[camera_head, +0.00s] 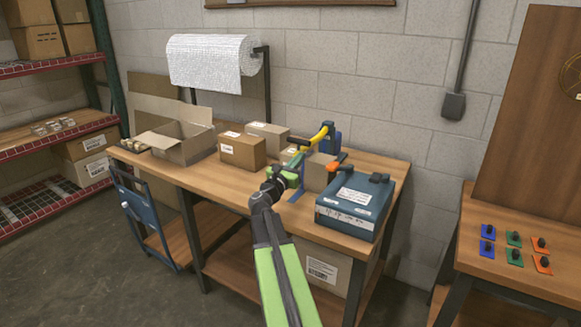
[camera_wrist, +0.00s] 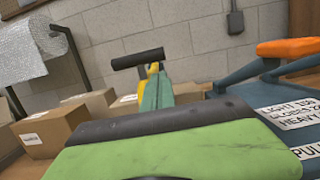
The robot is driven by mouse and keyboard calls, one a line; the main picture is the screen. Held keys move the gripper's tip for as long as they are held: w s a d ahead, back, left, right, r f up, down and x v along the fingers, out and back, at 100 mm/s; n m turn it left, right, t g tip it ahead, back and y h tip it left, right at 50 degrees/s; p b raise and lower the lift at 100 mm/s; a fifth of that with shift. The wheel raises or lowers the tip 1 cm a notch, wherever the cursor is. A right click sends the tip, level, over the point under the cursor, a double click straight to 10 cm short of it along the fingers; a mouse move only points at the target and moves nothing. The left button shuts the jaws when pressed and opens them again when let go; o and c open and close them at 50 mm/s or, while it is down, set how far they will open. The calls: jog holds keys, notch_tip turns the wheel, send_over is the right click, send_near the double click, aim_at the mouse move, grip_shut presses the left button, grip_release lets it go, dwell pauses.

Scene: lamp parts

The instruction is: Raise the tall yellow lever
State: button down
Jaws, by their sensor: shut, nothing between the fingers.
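The tall yellow lever (camera_head: 319,136) stands near the back of the workbench on a blue mount (camera_head: 333,143). Its arm slopes down toward me and ends in a black crossbar handle (camera_head: 299,141). In the wrist view the black crossbar (camera_wrist: 137,58) lies above and beyond my fingertips, with a bit of yellow below it. My gripper (camera_head: 298,158) is shut and empty, just below and in front of the handle. In the wrist view my green fingers (camera_wrist: 157,78) hide most of the lever. I cannot tell whether they touch it.
A blue-grey box (camera_head: 345,218) with labels and an orange handle (camera_head: 334,167) stands close right of my arm. Cardboard boxes (camera_head: 242,151) and an open carton (camera_head: 183,150) stand left. A paper roll (camera_head: 205,62) hangs behind. A side table with colored switches (camera_head: 513,239) is right.

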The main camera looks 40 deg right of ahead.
jog(key=shift+w+d+r+p, duration=0.1)
jog(key=shift+d+r+p, duration=0.35)
jog(key=shift+r, duration=0.4)
